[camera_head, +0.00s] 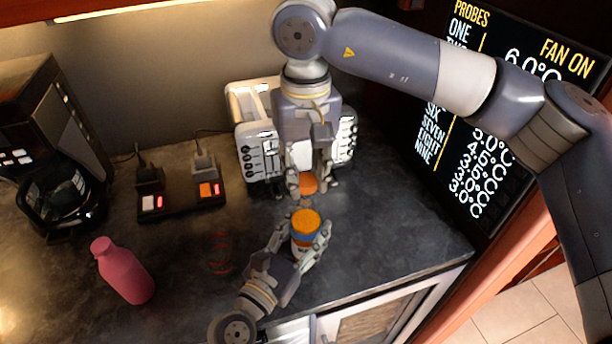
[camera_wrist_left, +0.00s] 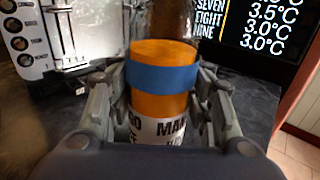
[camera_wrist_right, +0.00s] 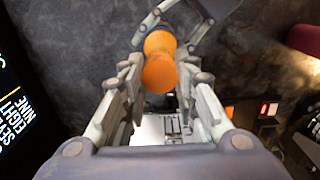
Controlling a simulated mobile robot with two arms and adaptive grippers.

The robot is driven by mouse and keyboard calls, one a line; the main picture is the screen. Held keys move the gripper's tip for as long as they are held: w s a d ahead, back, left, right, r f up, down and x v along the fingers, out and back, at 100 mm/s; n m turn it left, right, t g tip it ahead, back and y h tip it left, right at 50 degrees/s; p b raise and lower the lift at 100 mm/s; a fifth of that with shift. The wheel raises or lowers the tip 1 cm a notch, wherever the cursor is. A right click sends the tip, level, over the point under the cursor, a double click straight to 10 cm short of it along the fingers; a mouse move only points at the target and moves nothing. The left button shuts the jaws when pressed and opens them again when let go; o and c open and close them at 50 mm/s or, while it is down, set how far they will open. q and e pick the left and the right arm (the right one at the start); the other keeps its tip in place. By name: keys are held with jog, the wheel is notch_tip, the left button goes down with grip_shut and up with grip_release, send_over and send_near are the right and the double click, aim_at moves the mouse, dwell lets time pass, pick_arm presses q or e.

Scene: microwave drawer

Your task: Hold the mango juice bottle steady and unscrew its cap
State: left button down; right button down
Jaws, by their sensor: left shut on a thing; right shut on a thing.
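The mango juice bottle (camera_head: 304,232) stands upright near the counter's front edge, orange with a blue band and a white label (camera_wrist_left: 165,130). My left gripper (camera_head: 309,240) is shut around its body, with one finger on each side in the left wrist view (camera_wrist_left: 165,100). An orange cap (camera_head: 308,183) sits between the fingertips of my right gripper (camera_head: 308,188), which is shut on it. The cap is apart from the bottle in the head view. In the right wrist view, the cap (camera_wrist_right: 160,75) partly overlaps the bottle's orange top (camera_wrist_right: 159,42).
A white toaster (camera_head: 258,140) stands behind my right gripper. A power strip (camera_head: 180,198) with plugs, a coffee maker (camera_head: 55,150) and a pink bottle (camera_head: 124,272) are to the left. A display panel (camera_head: 480,130) stands at right. Counter right of the bottle is clear.

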aim_at(306, 181)
jog(key=shift+r, duration=1.5)
pick_arm(q)
jog(key=c, duration=0.7)
grip_release()
